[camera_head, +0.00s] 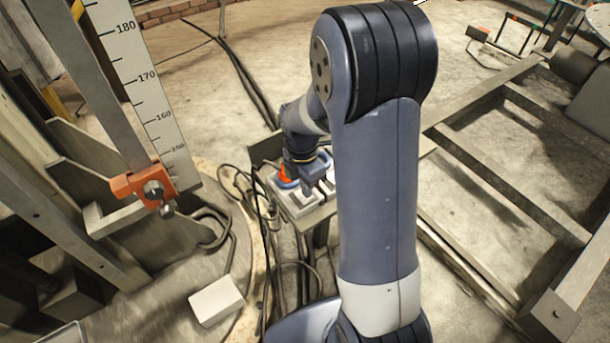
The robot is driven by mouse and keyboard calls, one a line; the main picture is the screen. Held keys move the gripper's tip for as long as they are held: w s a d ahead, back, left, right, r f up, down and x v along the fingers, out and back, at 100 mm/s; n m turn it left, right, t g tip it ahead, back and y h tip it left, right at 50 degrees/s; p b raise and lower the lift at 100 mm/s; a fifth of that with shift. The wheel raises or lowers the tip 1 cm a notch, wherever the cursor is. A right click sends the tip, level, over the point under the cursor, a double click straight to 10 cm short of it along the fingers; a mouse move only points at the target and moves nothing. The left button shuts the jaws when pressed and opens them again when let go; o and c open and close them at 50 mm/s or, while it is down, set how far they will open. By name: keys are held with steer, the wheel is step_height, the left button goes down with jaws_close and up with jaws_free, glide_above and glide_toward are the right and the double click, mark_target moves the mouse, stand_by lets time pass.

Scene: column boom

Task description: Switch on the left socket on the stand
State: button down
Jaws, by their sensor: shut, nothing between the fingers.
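The small stand (314,215) is at the middle of the head view, below the end of my arm. White socket parts sit on its top; the left socket (290,194) shows at the left side, with an orange-red piece (285,174) and a blue piece near it. My gripper (307,187) is over the stand, shut and empty, close to the right of the left socket. I cannot tell whether it touches anything. My arm hides the stand's right part, and the switch position is too small to read.
Dark cables (262,215) hang and loop at the stand's left. A white box (216,300) lies at the lower left. A column with a scale (148,85) and an orange clamp (143,186) stands left. A metal frame (515,160) fills the right. Floor behind the stand is mostly open.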

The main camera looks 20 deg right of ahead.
steer(key=shift+f, duration=0.4)
steer(key=shift+s+f, duration=0.15)
steer(key=shift+f, duration=0.1)
steer(key=shift+w+a+r+p, duration=0.1)
steer(key=shift+w+r+p, duration=0.05)
steer(key=shift+w, duration=0.25)
steer(key=shift+w+a+r+p, duration=0.1)
steer(key=shift+w+p, duration=0.05)
steer(key=shift+w, duration=0.25)
steer(key=shift+r, duration=0.1)
steer(key=shift+r+p, duration=0.3)
steer(key=shift+p, duration=0.1)
step_height(320, 180, up, 13)
steer(key=s+p, duration=0.1)
steer(key=p, duration=0.3)
steer(key=shift+s+d, duration=0.3)
steer(key=shift+s, duration=0.05)
